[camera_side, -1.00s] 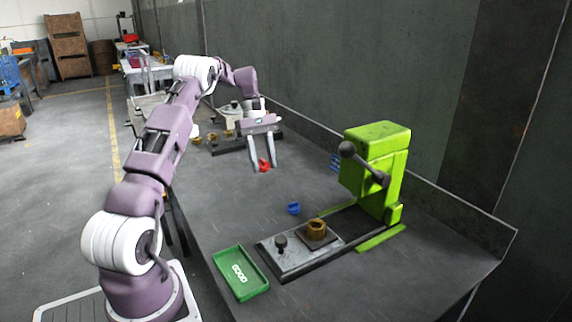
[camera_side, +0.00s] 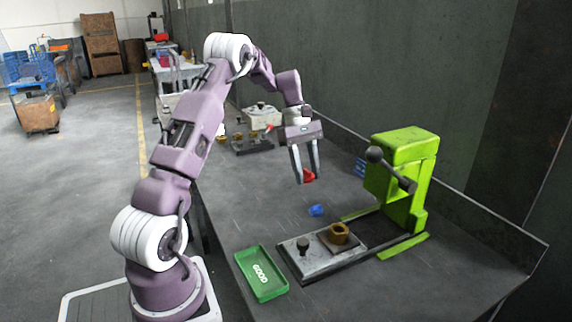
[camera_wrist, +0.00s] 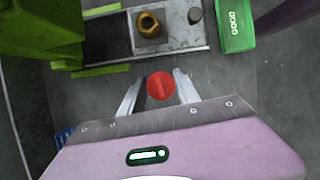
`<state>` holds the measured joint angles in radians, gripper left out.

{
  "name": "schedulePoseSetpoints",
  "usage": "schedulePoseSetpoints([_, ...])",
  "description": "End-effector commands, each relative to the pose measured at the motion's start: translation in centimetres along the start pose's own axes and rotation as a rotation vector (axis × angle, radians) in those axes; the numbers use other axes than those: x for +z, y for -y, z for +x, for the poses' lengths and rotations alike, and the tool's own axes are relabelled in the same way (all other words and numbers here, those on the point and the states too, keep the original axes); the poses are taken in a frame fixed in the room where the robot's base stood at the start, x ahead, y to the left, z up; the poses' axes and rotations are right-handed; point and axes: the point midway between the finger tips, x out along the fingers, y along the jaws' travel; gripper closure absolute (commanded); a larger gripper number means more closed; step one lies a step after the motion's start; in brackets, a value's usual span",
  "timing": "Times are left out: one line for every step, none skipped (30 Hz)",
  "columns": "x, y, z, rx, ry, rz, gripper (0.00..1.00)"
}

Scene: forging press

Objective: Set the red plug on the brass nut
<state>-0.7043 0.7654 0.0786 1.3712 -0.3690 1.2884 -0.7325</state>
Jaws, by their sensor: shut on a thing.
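The red plug (camera_side: 308,176) is between the fingertips of my gripper (camera_side: 307,178), which is shut on it. In the wrist view the red plug (camera_wrist: 161,86) shows as a round top with a raised bar, between the two fingers. The brass nut (camera_side: 339,234) sits on a dark square pad on the sliding plate in front of the green press. My gripper is behind and to the left of the nut in the side view, above the table. In the wrist view the nut (camera_wrist: 149,25) lies beyond the fingertips, its hole facing up.
The green press (camera_side: 405,175) with its lever stands right of the nut. A black knob (camera_side: 303,246) rises from the plate. A green GOOD tray (camera_side: 262,274) lies left of it. A blue plug (camera_side: 316,210) lies on the table between my gripper and the plate.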

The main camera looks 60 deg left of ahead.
Motion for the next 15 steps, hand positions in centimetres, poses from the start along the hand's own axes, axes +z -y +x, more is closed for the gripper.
schedulePoseSetpoints([1.1,-0.6,0.6,0.03,0.003,-0.072,0.75])
schedulePoseSetpoints([1.9,-1.0,0.9,0.053,0.004,-0.129,0.75])
schedulePoseSetpoints([2.8,-1.5,1.5,0.086,0.004,-0.211,0.75])
schedulePoseSetpoints([3.5,-1.9,1.8,0.114,0.004,-0.276,0.75])
schedulePoseSetpoints([4.2,-2.2,2.3,0.141,0.005,-0.343,0.75])
schedulePoseSetpoints([5.2,-2.6,2.8,0.18,0.006,-0.438,0.75])
schedulePoseSetpoints([6.0,-2.8,3.2,0.211,0.006,-0.513,0.75])
schedulePoseSetpoints([6.8,-2.9,3.7,0.243,0.006,-0.593,0.75])
schedulePoseSetpoints([7.7,-3.0,4.3,0.289,0.006,-0.701,0.75])
schedulePoseSetpoints([8.4,-3.0,4.7,0.323,0.006,-0.785,0.75])
schedulePoseSetpoints([9.1,-2.9,5.1,0.357,0.007,-0.868,0.75])
schedulePoseSetpoints([9.8,-2.7,5.6,0.404,0.007,-0.977,0.75])
schedulePoseSetpoints([10.3,-2.5,5.9,0.435,0.006,-1.052,0.75])
schedulePoseSetpoints([10.6,-2.3,6.1,0.464,0.006,-1.119,0.75])
schedulePoseSetpoints([11.0,-2.0,6.3,0.496,0.006,-1.194,0.75])
